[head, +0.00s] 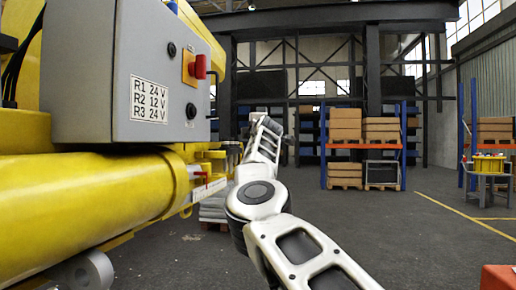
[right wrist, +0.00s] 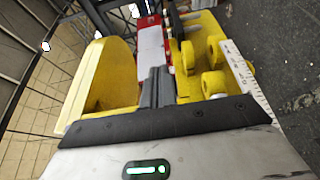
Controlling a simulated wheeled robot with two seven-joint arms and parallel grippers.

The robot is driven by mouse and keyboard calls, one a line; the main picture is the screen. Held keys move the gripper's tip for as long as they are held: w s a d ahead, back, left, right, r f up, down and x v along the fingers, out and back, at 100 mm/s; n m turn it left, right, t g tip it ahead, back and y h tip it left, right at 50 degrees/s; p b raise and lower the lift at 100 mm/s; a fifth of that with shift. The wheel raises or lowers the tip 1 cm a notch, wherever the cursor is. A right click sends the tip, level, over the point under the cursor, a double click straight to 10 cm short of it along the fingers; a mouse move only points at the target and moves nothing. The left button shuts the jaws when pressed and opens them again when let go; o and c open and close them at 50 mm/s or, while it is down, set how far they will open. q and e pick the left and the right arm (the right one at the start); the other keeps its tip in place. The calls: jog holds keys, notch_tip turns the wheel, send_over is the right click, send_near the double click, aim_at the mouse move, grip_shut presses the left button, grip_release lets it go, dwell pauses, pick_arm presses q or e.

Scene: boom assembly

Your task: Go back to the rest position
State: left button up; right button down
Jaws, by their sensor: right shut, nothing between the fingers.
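My right arm reaches in from the bottom of the head view, bends at a round white joint and rises beside the yellow boom (head: 90,195). Its gripper cannot be made out clearly there. In the right wrist view my right gripper (right wrist: 157,75) shows as two dark fingers shut together, with nothing between them. Yellow boom parts (right wrist: 110,75) with holed lugs (right wrist: 212,60) lie around the fingers. A white and red piece (right wrist: 150,45) lies just beyond the tips; I cannot tell whether they touch it. My left gripper is not in view.
A grey control box (head: 135,75) with a red knob (head: 199,66) and a voltage label is mounted on the boom at left. Shelves with boxes (head: 345,125) stand at the back. A small table (head: 487,180) stands far right. The floor right of my arm is mostly clear.

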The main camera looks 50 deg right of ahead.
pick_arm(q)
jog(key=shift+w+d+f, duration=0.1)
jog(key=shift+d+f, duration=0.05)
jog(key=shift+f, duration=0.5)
pick_arm(e)
jog(key=shift+s+d, duration=0.35)
jog(key=shift+s, duration=0.25)
jog(key=shift+r, duration=0.1)
